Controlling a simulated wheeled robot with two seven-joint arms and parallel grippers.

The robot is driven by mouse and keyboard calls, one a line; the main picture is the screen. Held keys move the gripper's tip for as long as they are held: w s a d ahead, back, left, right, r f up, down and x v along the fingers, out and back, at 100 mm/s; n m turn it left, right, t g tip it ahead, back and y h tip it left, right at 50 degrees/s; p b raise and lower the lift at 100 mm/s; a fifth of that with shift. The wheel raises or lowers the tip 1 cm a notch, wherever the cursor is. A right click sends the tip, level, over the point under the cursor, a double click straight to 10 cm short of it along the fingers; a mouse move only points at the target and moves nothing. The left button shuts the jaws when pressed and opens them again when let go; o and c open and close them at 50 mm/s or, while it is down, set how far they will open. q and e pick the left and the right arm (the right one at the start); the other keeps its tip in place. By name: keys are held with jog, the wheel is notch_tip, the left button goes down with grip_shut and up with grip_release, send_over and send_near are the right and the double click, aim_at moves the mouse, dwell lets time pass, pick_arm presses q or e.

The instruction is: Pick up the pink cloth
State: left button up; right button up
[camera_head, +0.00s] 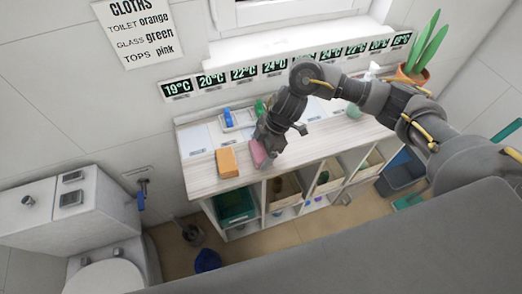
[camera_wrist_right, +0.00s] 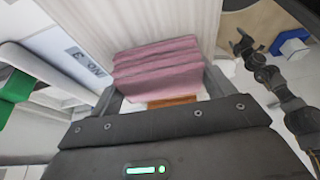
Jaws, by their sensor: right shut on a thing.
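The pink cloth (camera_head: 258,153) is a folded block at the front left of the wooden cart top, just right of the orange cloth. My right gripper (camera_head: 268,145) reaches down from the right and is shut on the pink cloth. In the right wrist view the folded pink cloth (camera_wrist_right: 158,70) sits between the fingers, with layered folds. I cannot tell whether it touches the top. My left gripper (camera_wrist_right: 243,44) shows small at the right of the right wrist view, away from the cloth; its jaw state is unclear.
The orange cloth (camera_head: 227,162) lies close by on the left. A blue-and-white item (camera_head: 238,119) and a green item (camera_head: 260,107) stand behind. A potted plant (camera_head: 412,73) is at the far right end. Shelves with bins (camera_head: 236,206) are below; a toilet (camera_head: 105,270) stands left.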

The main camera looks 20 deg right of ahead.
aim_at(256, 152)
jog(key=shift+r, duration=0.1)
jog(key=shift+r, duration=0.25)
jog(key=r, duration=0.3)
jog(key=shift+s+a+r, duration=0.15)
jog(key=shift+s, duration=0.1)
jog(key=s+r, duration=0.1)
jog(key=s+a+r, duration=0.1)
jog(key=r, duration=0.1)
jog(key=s+r, duration=0.2)
jog(key=shift+a, duration=0.25)
jog(key=s+a+r+b, duration=0.1)
jog(key=s+a+r, duration=0.2)
jog(key=s, duration=0.5)
jog(key=shift+s+a+r, duration=0.2)
jog(key=shift+s+r, duration=0.05)
jog(key=shift+r, duration=0.25)
